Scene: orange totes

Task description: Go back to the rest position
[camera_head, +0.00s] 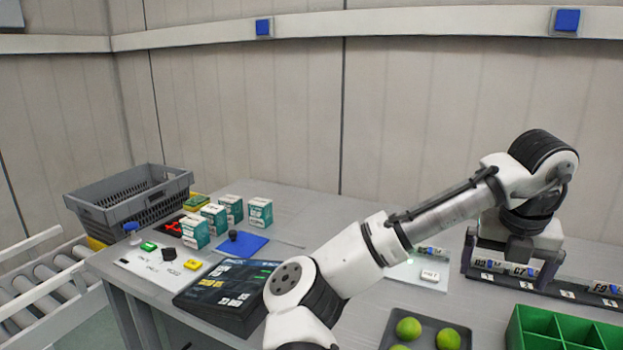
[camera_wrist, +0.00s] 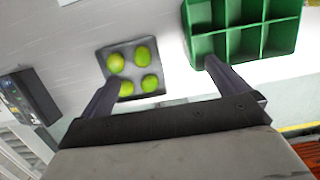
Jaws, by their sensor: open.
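My gripper (camera_wrist: 161,82) shows in the wrist view with its two dark fingers spread apart and nothing between them. It hangs above the table, with a grey tray of green fruit (camera_wrist: 103,54) beyond its left finger and a green divided box (camera_wrist: 246,62) beyond its right finger.
The grey tray (camera_head: 385,343) and green box (camera_head: 514,334) stand at the table's front right. A dark panel (camera_head: 215,312), a blue mat (camera_head: 253,245), several small boxes (camera_head: 260,212) and a grey crate (camera_head: 165,178) fill the left. A roller conveyor (camera_head: 45,295) runs beside the table.

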